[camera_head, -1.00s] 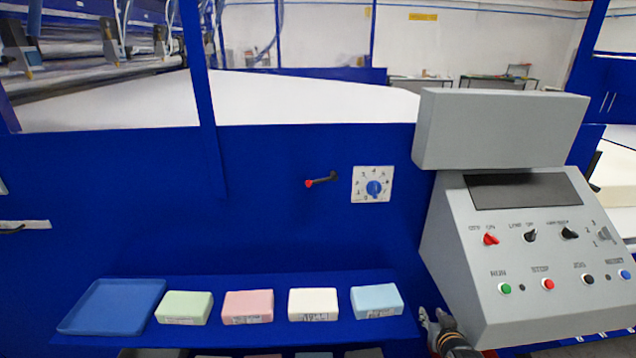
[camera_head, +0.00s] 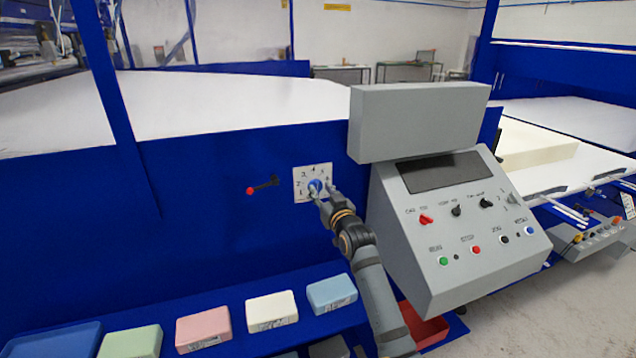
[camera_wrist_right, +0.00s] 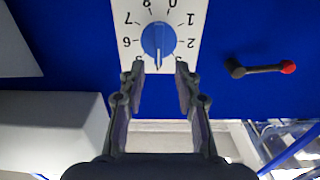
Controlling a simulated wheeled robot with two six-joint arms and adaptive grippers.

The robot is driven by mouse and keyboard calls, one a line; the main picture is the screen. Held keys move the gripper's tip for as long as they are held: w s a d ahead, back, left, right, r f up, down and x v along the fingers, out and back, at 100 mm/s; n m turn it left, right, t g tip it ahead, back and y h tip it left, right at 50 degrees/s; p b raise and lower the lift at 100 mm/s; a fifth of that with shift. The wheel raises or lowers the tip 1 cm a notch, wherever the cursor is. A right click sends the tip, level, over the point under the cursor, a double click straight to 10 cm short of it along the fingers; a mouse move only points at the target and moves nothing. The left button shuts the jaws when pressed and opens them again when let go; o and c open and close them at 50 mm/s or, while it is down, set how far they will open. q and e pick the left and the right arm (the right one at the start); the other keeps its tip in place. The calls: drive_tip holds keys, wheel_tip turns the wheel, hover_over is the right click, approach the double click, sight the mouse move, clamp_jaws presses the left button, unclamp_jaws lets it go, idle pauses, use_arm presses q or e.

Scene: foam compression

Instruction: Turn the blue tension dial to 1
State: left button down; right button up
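The blue tension dial (camera_head: 315,186) sits on a white numbered plate (camera_head: 300,171) on the blue machine front. In the right wrist view the dial (camera_wrist_right: 158,38) appears upside down, and its white pointer line points to the picture's bottom, away from the 0 and 1 and roughly where 4 would be. My right gripper (camera_head: 323,193) is at the dial. In the right wrist view the gripper (camera_wrist_right: 160,67) is open, with one fingertip either side of the dial's lower edge. Contact cannot be told. My left gripper is not in view.
A red-tipped black lever (camera_head: 262,187) sticks out left of the dial. A grey control console (camera_head: 430,270) with knobs and buttons stands close right of my arm. Several foam blocks, including a pink one (camera_head: 204,327), and a blue tray (camera_head: 55,341) lie on the shelf below.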

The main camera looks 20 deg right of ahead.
sight(316, 187)
drive_tip(key=shift+w, duration=1.35)
clamp_jaws()
